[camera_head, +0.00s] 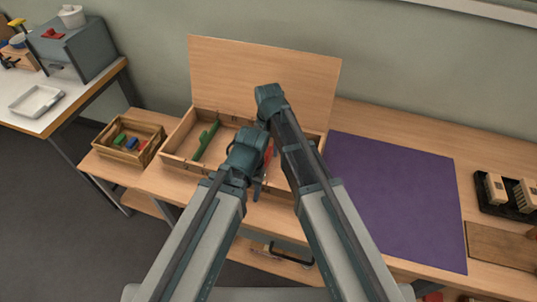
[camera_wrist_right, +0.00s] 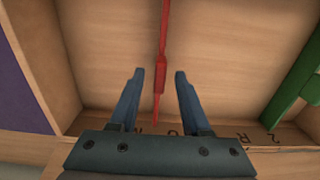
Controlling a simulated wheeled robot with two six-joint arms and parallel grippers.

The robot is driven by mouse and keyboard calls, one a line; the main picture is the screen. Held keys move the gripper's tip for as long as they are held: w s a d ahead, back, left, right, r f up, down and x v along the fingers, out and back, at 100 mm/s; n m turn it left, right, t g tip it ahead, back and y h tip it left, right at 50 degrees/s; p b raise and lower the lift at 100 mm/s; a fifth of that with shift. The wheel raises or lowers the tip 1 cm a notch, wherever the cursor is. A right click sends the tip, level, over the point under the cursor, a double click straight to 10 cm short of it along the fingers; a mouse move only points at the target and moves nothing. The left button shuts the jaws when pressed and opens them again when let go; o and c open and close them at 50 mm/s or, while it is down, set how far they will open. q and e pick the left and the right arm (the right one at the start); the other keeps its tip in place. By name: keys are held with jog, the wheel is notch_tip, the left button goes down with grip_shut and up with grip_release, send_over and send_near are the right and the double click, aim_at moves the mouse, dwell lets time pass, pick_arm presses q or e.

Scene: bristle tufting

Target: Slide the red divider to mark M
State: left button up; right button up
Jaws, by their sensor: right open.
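The red divider (camera_wrist_right: 162,62) stands in the shallow wooden box (camera_head: 172,150). In the right wrist view it runs between the two blue fingers of my right gripper (camera_wrist_right: 159,76), which is open with a gap on each side of it. In the head view only a bit of the red divider (camera_head: 268,154) shows between my arms. A green divider (camera_head: 206,140) stands farther left in the box. Dark letters on the box edge (camera_wrist_right: 285,136) are partly hidden by my gripper, and I cannot make out M for certain. My left gripper (camera_head: 257,188) is over the box's front, its jaws unclear.
A small crate (camera_head: 112,148) with coloured pieces stands left of the box. A raised wooden panel (camera_head: 235,70) is behind it. A purple mat (camera_head: 400,200) lies clear to the right, with a dark tray of brushes (camera_head: 487,203) beyond. My two arms are close together over the box.

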grip_shut()
dwell(0.3)
dwell(1.2)
